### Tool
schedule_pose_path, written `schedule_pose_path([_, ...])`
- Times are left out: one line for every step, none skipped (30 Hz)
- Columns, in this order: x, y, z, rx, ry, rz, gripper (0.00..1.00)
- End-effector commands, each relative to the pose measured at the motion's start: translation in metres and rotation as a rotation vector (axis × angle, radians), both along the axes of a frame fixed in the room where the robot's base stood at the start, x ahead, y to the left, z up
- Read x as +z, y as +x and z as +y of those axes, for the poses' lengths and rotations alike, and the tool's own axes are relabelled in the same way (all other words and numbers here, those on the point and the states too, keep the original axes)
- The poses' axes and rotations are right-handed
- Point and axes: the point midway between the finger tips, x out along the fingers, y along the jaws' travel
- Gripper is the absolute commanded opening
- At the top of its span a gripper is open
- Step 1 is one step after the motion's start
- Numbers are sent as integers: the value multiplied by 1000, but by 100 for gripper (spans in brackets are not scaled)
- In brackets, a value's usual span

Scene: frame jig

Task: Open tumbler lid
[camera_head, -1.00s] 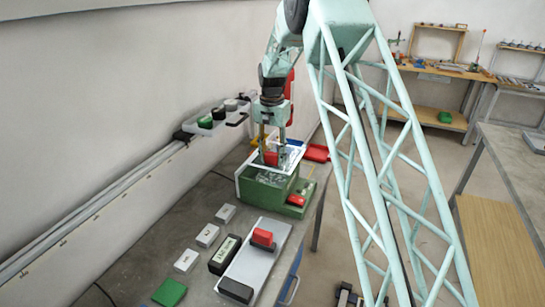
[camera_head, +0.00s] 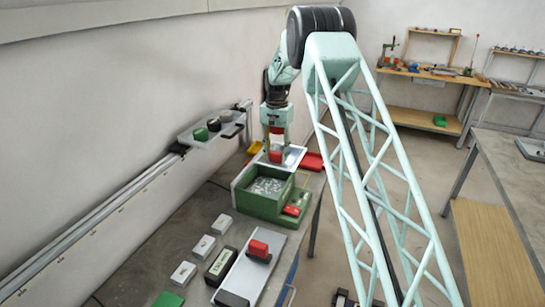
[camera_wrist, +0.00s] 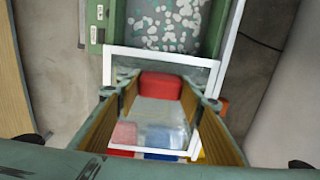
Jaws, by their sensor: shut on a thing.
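The tumbler is a green box (camera_head: 262,207) on the bench, its top uncovered, with pale and greenish chips (camera_head: 268,186) inside; the chips also show at the top of the wrist view (camera_wrist: 165,22). Its lid is a clear panel in a white frame (camera_wrist: 150,55) with a red handle (camera_wrist: 160,87). In the head view the lid (camera_head: 297,152) is at the box's far side, off the opening. My gripper (camera_head: 276,150) is shut on the red handle, one finger on each side, as the wrist view (camera_wrist: 161,95) shows. The lid's exact tilt is hard to tell.
A red block (camera_head: 291,210) sits on a green ledge at the tumbler's right. A red tray (camera_head: 312,162) and a yellow bin (camera_head: 255,147) lie beyond. A wall shelf (camera_head: 212,132) with dark rolls is at left. Several small boxes and a grey plate (camera_head: 246,275) are nearer.

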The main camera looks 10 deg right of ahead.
Motion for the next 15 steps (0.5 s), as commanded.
schedule_pose_path([0, 0, 0, 0, 0, 0, 16])
schedule_pose_path([0, 0, 0, 0, -1, -1, 16])
schedule_pose_path([0, 0, 0, 0, -1, -1, 16])
schedule_pose_path([0, 0, 0, 0, -1, -1, 16])
schedule_pose_path([0, 0, 0, 0, -1, -1, 16])
schedule_pose_path([0, 0, 0, 0, -1, -1, 16])
schedule_pose_path([0, 0, 0, 0, -1, -1, 16])
schedule_pose_path([0, 0, 0, 0, -1, -1, 36])
schedule_pose_path([0, 0, 0, 0, -1, -1, 39])
schedule_pose_path([0, 0, 0, 0, -1, -1, 42])
schedule_pose_path([0, 0, 0, 0, -1, -1, 45])
schedule_pose_path([0, 0, 0, 0, -1, -1, 48])
schedule_pose_path([0, 0, 0, 0, -1, -1, 49])
schedule_pose_path([0, 0, 0, 0, -1, -1, 49])
schedule_pose_path([0, 0, 0, 0, -1, -1, 49])
